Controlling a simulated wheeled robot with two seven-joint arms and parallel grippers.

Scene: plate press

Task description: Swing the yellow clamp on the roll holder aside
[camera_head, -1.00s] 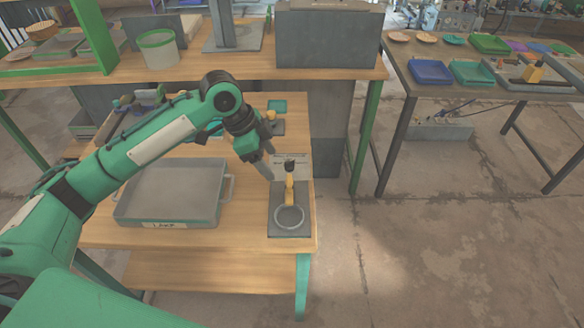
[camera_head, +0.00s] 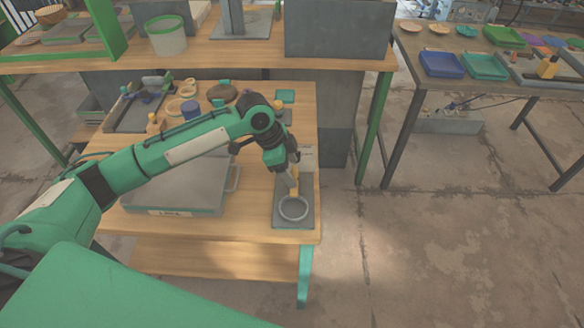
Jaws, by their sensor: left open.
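The roll holder (camera_head: 293,220) is a dark grey plate with a pale ring on it, at the right front of the wooden table. The yellow clamp (camera_head: 295,188) stands at the back of the ring; its upper part is largely hidden by my gripper. My left gripper (camera_head: 293,182) points down at the clamp from above, with its fingers open around or beside it; I cannot tell which, nor whether they touch it. My right gripper is not in view.
A grey tray (camera_head: 160,205) lies left of the roll holder on the wooden table (camera_head: 258,226). Rings, a blue cup and small parts sit farther back. A grey cabinet stands behind. The table's front and right edges are close to the holder.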

